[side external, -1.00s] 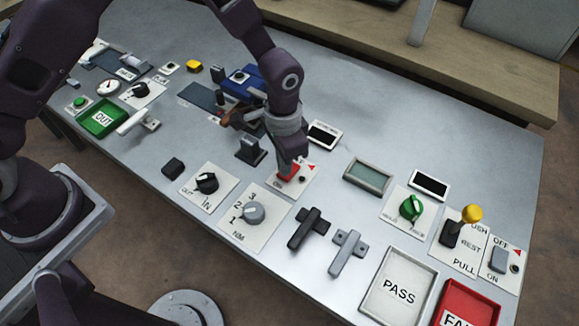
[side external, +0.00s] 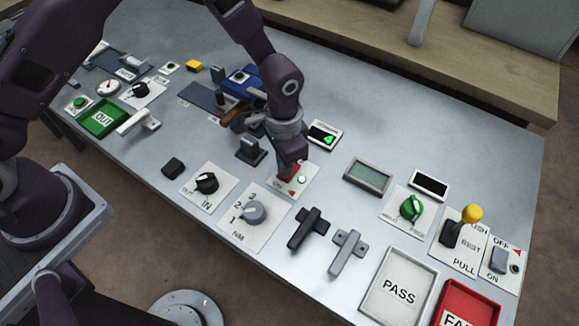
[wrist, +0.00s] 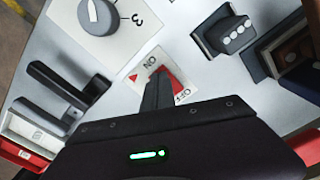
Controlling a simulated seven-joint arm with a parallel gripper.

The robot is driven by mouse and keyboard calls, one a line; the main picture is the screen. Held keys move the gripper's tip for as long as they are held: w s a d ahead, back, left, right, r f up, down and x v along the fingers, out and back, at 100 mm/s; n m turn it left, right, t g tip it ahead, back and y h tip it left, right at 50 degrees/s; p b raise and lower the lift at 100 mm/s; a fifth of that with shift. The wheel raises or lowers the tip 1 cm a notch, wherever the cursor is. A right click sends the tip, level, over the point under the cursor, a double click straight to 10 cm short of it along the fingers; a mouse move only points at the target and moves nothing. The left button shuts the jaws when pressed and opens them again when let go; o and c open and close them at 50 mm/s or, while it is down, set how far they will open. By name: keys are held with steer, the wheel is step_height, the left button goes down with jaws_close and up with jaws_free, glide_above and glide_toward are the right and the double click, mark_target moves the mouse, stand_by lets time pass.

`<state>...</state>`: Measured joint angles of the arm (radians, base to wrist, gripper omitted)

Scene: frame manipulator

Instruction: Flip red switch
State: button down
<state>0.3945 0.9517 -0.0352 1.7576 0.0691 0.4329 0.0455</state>
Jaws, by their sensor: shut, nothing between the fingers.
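The red switch (side external: 291,174) sits on a white ON/OFF plate near the middle of the panel and is partly hidden by my gripper (side external: 290,160). My gripper is shut and empty, pointing down at the switch, with its tips at or very near it; contact is hard to tell. In the wrist view, the red switch (wrist: 177,82) shows beside the dark fingers (wrist: 157,92), between the ON and OFF labels. A small lamp (side external: 302,180) on the plate glows green. The red triangle (side external: 292,192) lies at the ON end.
A small display (side external: 324,136) behind the switch shows a green mark. A grey knob (side external: 252,213), a black handle (side external: 307,229) and a grey handle (side external: 348,252) stand in front.

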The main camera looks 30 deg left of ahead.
step_height(320, 180, up, 7)
stand_by(0.5)
steer(key=shift+f, duration=0.1)
